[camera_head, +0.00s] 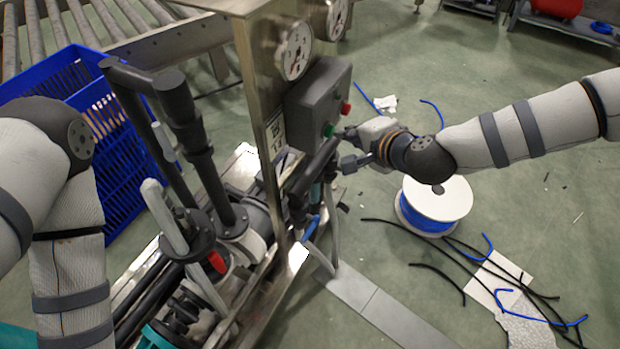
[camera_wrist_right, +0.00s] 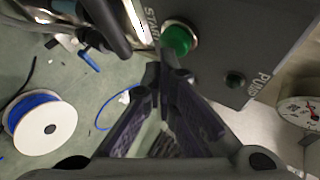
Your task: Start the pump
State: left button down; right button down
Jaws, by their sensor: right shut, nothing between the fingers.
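The grey pump control box (camera_head: 318,103) is mounted on a metal post. It has a green button (camera_head: 328,130) and a red button (camera_head: 346,108). In the right wrist view, the green button (camera_wrist_right: 178,40) sits by lettering that reads like START. The box also reads PUMP and has a small dark green lamp (camera_wrist_right: 235,80). My right gripper (camera_head: 342,135) is shut and empty close to the green button. In the wrist view its fingertips (camera_wrist_right: 165,68) appear just short of the button; contact cannot be told. My left arm shows at the left, but its gripper is out of view.
Pressure gauges (camera_head: 296,50) sit above the box. Pipes and a dark lever (camera_head: 180,100) stand left of the post. A blue crate (camera_head: 110,180) is at the left. A spool of blue cable (camera_head: 436,205) and loose cables (camera_head: 500,275) lie on the floor at the right.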

jog(key=shift+w+a, duration=0.1)
jog(key=shift+a, duration=0.15)
pick_arm(q)
jog(key=shift+w+r, duration=0.1)
pick_arm(e)
jog(key=shift+s+d, duration=0.2)
jog(key=shift+d, duration=0.15)
